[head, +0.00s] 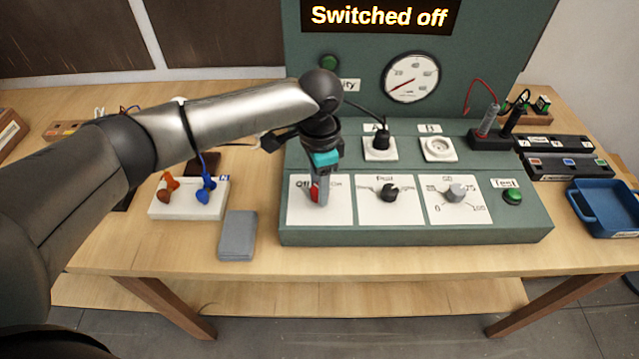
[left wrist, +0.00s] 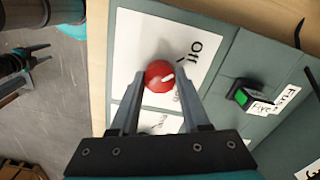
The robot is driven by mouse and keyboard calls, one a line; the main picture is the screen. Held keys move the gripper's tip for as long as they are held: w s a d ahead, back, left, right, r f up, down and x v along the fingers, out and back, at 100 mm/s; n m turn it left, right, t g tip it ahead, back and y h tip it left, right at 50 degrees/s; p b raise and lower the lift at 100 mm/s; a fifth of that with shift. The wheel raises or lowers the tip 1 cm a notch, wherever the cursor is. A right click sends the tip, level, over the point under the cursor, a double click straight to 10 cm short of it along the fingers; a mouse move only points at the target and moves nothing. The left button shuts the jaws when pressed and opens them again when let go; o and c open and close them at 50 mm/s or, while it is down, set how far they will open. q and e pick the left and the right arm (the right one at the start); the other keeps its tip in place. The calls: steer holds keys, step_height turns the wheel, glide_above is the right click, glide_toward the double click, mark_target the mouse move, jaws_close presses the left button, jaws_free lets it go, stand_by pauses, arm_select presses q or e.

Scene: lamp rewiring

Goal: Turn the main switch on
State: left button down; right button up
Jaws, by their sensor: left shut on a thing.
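The main switch is a red round knob (left wrist: 158,77) on a white plate (left wrist: 135,45) marked "Off" on one side. The white mark on the knob points toward the "Off" side. My left gripper (head: 318,196) comes down on the switch from above, and its fingers (left wrist: 160,92) are closed on both sides of the knob. In the head view the red knob (head: 314,193) is mostly hidden behind the fingers. The display (head: 380,16) above the panel reads "Switched off".
To the right are a black knob (head: 390,193), a grey knob (head: 456,192) and a green Test button (head: 512,196). The gauge (head: 410,77) needle points low left. A grey box (head: 238,236) and a white terminal block (head: 189,205) lie left; a blue tray (head: 608,207) stands right.

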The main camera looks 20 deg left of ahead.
arm_select(q)
steer(key=shift+r+m+p, duration=0.15)
steer(key=shift+m+p, duration=0.35)
steer(key=shift+p, duration=0.25)
steer(key=m+p, duration=0.3)
steer(key=shift+r, duration=0.1)
steer(key=m+p, duration=0.2)
steer(key=m, duration=0.1)
steer(key=shift+d+m+p, duration=0.1)
steer(key=shift+m+p, duration=0.25)
steer(key=shift+m, duration=0.05)
steer(key=m+p, duration=0.1)
steer(key=m, duration=0.6)
steer(key=m+p, duration=0.1)
steer(key=m, duration=0.2)
steer(key=shift+w+f, duration=0.1)
steer(key=shift+f, duration=0.1)
steer(key=shift+c, duration=1.9)
jaws_free()
